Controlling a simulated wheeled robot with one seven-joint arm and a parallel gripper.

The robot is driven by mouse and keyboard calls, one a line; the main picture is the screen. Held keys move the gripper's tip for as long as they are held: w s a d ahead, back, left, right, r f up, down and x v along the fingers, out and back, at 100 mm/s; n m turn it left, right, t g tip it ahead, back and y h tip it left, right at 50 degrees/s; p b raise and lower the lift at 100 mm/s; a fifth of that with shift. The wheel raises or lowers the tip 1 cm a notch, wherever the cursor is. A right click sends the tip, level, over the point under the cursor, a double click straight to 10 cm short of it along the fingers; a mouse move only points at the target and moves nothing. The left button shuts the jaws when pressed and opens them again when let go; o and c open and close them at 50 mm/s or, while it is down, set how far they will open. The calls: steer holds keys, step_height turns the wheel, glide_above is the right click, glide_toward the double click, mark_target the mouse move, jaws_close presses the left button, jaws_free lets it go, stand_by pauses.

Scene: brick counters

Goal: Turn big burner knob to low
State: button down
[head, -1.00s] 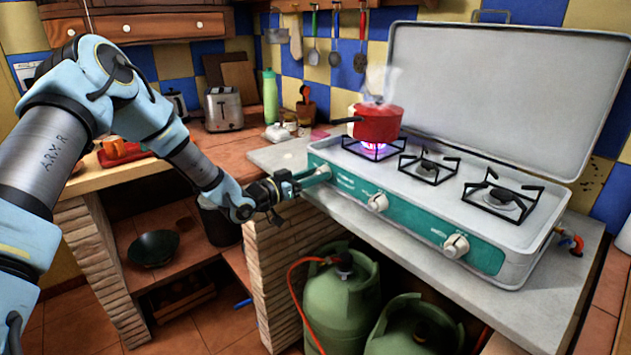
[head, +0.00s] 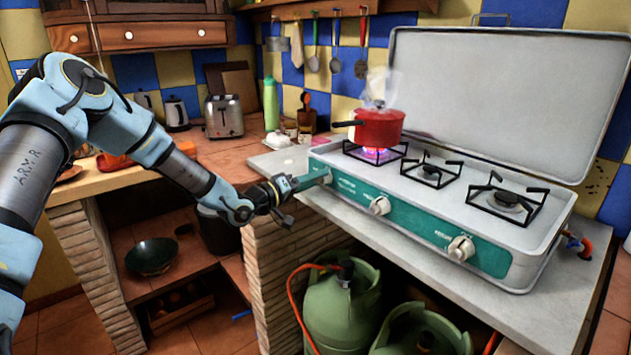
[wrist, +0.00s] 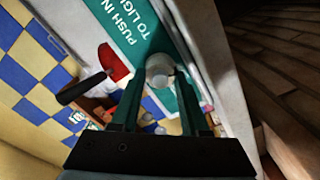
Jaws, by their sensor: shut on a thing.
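The white-and-teal stove (head: 415,215) stands on the counter with its lid raised. Its leftmost knob (wrist: 160,68) is pale and round and sits between my gripper's fingers in the wrist view. My gripper (wrist: 160,85) is shut on this knob; in the head view my gripper (head: 318,178) reaches the left end of the teal panel and hides the knob. A red pot (head: 380,127) steams on the left burner above a pink-purple flame (head: 374,155). The knob's marking cannot be read.
A middle knob (head: 380,205) and a right knob (head: 461,248) are on the same panel, with two empty burners behind. Green gas bottles (head: 340,310) stand below the counter. A brick pillar (head: 285,265) is under my gripper.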

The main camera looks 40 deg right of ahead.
steer(key=shift+n, duration=0.4)
steer(key=shift+c, duration=2)
jaws_free()
steer(key=shift+a, duration=0.1)
steer(key=a+b, duration=0.2)
steer(key=a, duration=0.8)
steer(key=shift+w+a+b, duration=0.3)
steer(key=shift+a, duration=0.05)
steer(key=shift+w, duration=0.1)
